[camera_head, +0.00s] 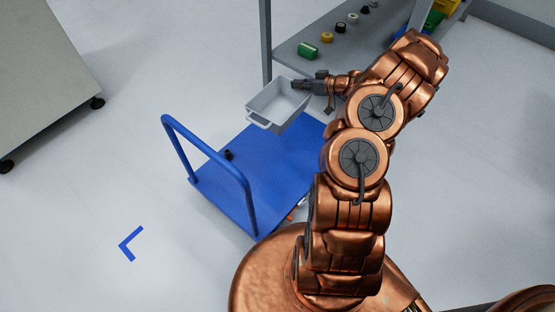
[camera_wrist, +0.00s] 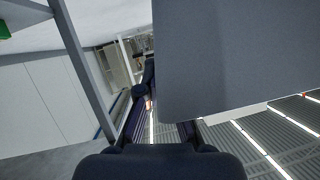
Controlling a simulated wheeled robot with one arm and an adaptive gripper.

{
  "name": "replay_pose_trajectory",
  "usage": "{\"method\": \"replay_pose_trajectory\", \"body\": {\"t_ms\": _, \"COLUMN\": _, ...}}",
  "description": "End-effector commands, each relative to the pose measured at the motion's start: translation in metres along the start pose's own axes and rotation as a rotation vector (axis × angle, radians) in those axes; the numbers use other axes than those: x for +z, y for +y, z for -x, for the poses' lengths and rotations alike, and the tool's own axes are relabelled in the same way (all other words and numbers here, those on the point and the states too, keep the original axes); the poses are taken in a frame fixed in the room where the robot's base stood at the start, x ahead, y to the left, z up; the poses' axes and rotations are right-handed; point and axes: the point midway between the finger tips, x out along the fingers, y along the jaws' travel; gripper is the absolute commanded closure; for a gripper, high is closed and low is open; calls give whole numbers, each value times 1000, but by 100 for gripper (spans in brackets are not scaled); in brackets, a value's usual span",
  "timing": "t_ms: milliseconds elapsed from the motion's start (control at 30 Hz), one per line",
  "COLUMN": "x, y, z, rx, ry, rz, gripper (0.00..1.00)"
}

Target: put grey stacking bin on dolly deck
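In the wrist view a large plain grey panel (camera_wrist: 235,60), perhaps the bin's wall, fills the upper right, and the dark gripper body (camera_wrist: 160,165) shows at the bottom.
A grey shelf (camera_head: 325,40) with several small coloured parts stands behind. A grey cabinet (camera_head: 40,60) is at far left. Floor left of the dolly is clear.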

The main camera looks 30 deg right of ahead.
Motion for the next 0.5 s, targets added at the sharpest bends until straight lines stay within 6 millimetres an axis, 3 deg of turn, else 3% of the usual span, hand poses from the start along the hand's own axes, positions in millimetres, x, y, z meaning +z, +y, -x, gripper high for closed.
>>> {"method": "replay_pose_trajectory", "body": {"t_ms": 33, "x": 26, "y": 9, "z": 1, "rx": 7, "ry": 2, "rz": -8, "gripper": 100}}
{"method": "replay_pose_trajectory", "body": {"t_ms": 500, "x": 193, "y": 51, "z": 39, "rx": 48, "ry": 12, "rz": -26, "gripper": 100}}
